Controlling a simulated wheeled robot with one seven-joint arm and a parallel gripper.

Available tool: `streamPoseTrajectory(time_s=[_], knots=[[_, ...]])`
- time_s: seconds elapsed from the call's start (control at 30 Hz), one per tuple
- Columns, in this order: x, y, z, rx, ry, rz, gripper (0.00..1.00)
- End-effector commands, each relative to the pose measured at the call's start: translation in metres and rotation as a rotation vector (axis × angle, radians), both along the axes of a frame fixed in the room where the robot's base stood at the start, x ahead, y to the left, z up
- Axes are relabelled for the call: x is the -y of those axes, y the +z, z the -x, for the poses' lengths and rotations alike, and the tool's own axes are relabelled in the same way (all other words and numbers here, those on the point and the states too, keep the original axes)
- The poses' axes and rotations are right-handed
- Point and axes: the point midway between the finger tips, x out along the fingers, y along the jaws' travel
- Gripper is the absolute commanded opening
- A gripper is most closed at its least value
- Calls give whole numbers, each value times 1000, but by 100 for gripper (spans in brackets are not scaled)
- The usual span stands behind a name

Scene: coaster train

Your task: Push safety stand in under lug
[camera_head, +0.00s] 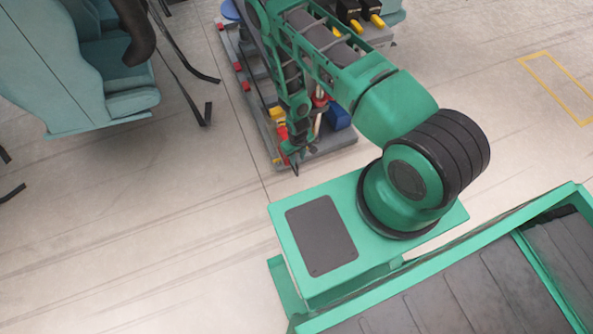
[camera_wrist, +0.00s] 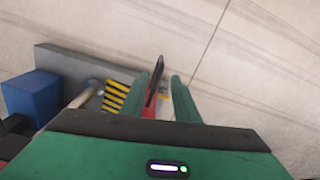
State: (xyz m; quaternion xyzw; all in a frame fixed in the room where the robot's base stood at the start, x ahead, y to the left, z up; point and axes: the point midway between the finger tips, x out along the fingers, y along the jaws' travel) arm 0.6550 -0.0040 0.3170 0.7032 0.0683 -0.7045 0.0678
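My gripper (camera_wrist: 160,95) is seen from behind in the wrist view, its two green fingers apart. A thin dark upright piece (camera_wrist: 154,82) with a red part beside it shows between the fingers. Floor shows between that piece and the right finger. I cannot tell whether the piece touches the left finger. In the head view my gripper (camera_head: 292,160) points down at the near end of a grey base (camera_head: 329,153). A block with yellow-and-black stripes (camera_wrist: 117,95) stands left of the fingers. I cannot make out for certain which part is the safety stand or the lug.
A blue block (camera_wrist: 32,95) and a pale cylindrical bar (camera_wrist: 84,95) are left of my gripper. Teal train seats (camera_head: 115,80) stand at upper left, with black straps on the floor. A yellow outline (camera_head: 560,85) marks the floor at right. Floor in front of the base is clear.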

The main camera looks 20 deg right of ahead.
Motion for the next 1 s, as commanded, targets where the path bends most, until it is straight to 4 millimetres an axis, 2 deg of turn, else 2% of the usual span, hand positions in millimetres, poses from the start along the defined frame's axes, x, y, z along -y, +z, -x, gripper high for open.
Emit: streamPoseTrajectory(time_s=[0.27, 0.7, 1.0], knots=[[-2, -25, 5, 0, 4, -2, 28], [-1, -94, 4, 0, 4, -2, 28], [-1, -113, 3, 1, 3, -2, 28]])
